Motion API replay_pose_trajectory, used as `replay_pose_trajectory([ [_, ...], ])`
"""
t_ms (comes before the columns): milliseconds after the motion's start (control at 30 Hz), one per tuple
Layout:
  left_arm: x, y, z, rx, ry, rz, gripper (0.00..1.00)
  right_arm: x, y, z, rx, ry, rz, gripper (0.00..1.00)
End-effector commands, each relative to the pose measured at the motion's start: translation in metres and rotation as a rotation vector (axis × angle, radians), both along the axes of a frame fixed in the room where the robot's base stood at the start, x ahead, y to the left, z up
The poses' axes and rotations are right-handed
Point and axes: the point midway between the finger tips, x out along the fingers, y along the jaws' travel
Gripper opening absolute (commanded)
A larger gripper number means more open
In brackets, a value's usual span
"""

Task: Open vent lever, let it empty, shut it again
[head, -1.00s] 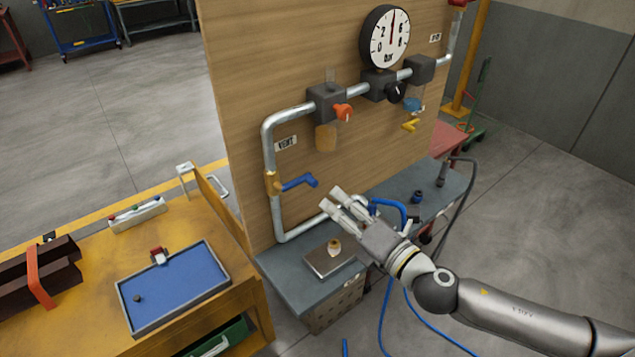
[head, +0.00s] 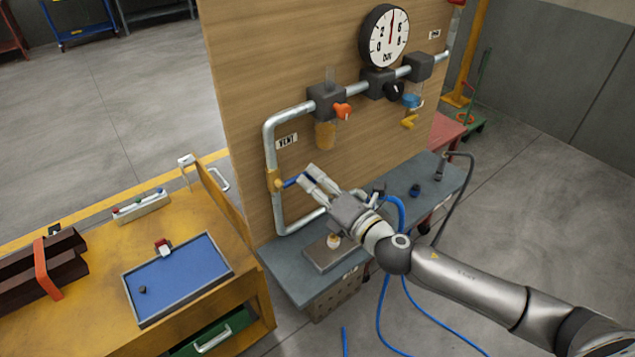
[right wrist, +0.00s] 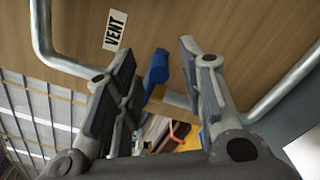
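The vent lever (head: 291,182) is a blue handle on a brass valve (head: 274,181) in the left vertical pipe of the wooden panel. It sticks out to the right, across the pipe. My right gripper (head: 312,174) is at the lever's free end and covers part of it in the head view. In the right wrist view, the blue lever end (right wrist: 157,68) shows between the open fingers of the right gripper (right wrist: 155,85), with a gap on each side. The round gauge (head: 385,38) has its needle pointing about straight up. My left gripper is not in view.
A VENT label (head: 287,141) is above the lever. An orange knob (head: 342,110) and a filter bowl (head: 325,135) hang on the upper pipe. A grey shelf (head: 287,277) lies below my right arm, with blue hose (head: 395,207). A yellow bench (head: 95,292) stands at left.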

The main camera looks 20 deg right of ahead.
Motion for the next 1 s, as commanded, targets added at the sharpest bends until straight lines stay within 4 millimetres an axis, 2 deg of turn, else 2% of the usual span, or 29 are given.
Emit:
replay_pose_trajectory([
  [33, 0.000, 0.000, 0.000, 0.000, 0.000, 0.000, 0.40, 0.000, 0.000, 0.000, 0.000, 0.000, 0.000, 0.29],
  [267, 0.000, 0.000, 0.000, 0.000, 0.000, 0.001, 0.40, 0.000, 0.000, 0.000, 0.000, 0.000, 0.000, 0.00],
  [700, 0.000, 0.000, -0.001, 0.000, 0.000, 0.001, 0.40, -0.001, 0.000, -0.002, 0.013, 0.006, 0.002, 0.00],
  [1000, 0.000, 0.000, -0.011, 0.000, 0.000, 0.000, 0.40, -0.001, 0.002, -0.012, 0.142, 0.051, 0.001, 0.00],
])
